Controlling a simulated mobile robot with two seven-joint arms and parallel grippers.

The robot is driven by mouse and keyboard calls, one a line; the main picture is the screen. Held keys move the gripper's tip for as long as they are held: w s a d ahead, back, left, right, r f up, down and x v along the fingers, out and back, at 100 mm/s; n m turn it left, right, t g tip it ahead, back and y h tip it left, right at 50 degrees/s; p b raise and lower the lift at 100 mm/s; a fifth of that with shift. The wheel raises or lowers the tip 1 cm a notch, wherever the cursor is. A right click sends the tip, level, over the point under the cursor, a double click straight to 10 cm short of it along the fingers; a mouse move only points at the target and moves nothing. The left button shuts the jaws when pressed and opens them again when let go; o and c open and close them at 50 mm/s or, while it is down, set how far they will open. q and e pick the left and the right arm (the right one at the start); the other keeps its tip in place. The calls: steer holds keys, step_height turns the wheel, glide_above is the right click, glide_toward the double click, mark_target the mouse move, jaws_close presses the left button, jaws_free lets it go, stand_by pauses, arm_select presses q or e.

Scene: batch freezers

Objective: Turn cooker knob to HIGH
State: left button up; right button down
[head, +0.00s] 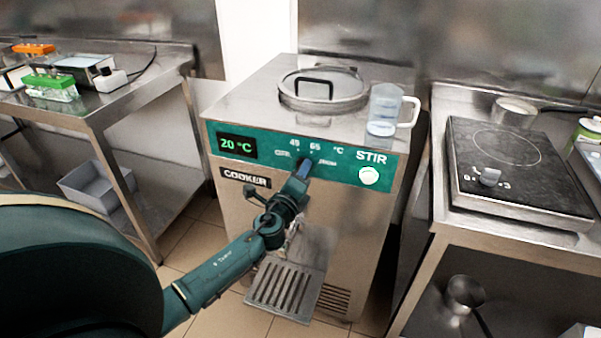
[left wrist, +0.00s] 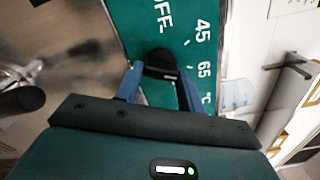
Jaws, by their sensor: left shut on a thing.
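The cooker (head: 350,230) is a steel machine with a green front panel (head: 225,130). Its display (head: 236,146) reads 20 °C. Marks OFF, 45, 65 and a partly hidden word at the right surround the knob. My left gripper (head: 304,166) reaches the panel from below and covers most of the knob in the head view. In the left wrist view the black knob (left wrist: 161,62) sits between the two blue fingers of my left gripper (left wrist: 160,85), which is shut on it. The knob's exact pointing direction is hard to tell. My right gripper is not in view.
A lid (head: 322,90) and a measuring jug (head: 384,112) stand on the cooker's top. The lit STIR button (head: 369,176) is right of the knob. A drip tray (head: 284,290) juts out below. A hotplate (head: 520,170) is on the right table.

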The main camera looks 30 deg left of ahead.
arm_select(q)
steer(key=m+p, duration=0.1)
steer(key=m, duration=0.3)
steer(key=m+p, duration=0.1)
steer(key=m, duration=0.4)
steer(key=shift+a+f+p, duration=0.15)
steer(key=shift+p, duration=0.15)
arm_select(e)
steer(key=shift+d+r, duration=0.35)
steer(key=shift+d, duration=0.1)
arm_select(q)
steer(key=shift+m, duration=0.4)
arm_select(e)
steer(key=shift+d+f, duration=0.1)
arm_select(q)
steer(key=o, duration=1)
steer(key=v, duration=1.3)
steer(key=shift+s+b, duration=0.15)
steer(key=shift+b, duration=0.2)
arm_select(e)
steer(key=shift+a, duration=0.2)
